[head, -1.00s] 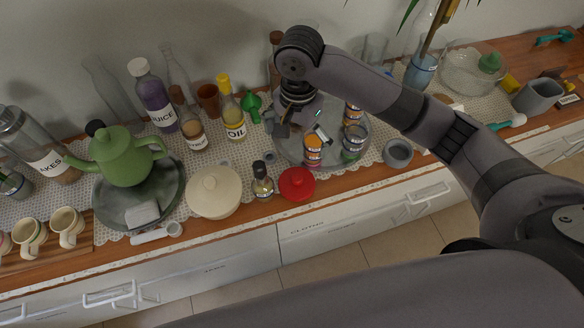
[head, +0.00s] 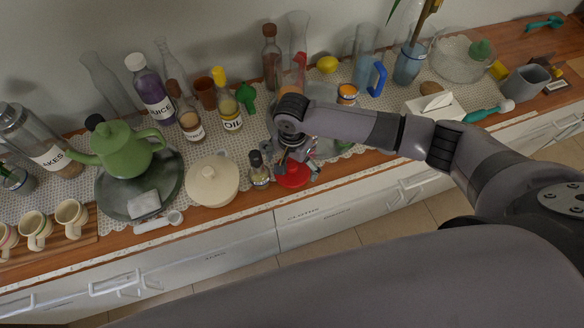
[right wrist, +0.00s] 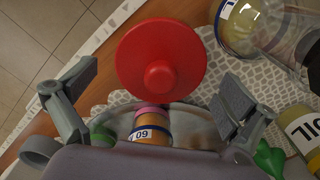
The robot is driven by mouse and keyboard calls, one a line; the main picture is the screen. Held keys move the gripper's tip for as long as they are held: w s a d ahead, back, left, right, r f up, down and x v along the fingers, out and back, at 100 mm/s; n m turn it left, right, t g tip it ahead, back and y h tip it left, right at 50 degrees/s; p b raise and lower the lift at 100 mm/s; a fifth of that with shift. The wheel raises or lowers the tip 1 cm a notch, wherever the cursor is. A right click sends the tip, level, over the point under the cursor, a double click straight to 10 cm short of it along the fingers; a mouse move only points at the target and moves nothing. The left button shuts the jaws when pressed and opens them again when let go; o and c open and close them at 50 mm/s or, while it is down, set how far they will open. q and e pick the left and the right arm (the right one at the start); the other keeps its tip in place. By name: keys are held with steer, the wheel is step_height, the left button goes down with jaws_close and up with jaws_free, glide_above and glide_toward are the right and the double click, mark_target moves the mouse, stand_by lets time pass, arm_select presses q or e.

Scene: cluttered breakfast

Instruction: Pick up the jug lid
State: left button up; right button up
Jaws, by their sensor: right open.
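The red lid (head: 293,179), a round disc with a knob, lies near the front edge of the counter. In the right wrist view the lid (right wrist: 160,40) is at top centre with its knob toward the camera. My right gripper (head: 295,166) is above the lid and partly hides it. In the right wrist view the gripper (right wrist: 160,85) is open, with one finger on each side of the knob and nothing held. I cannot tell its exact height above the lid. My left gripper is not in view.
A small dark-capped bottle (head: 259,170) stands just left of the lid, beside a cream lidded pot (head: 212,182). A labelled jar (right wrist: 152,135) sits close by in the right wrist view. The oil bottle (head: 230,112) and green teapot (head: 122,150) stand farther left.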

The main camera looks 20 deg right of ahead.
steer(key=shift+f, duration=0.8)
steer(key=shift+c, duration=0.2)
steer(key=c, duration=1.1)
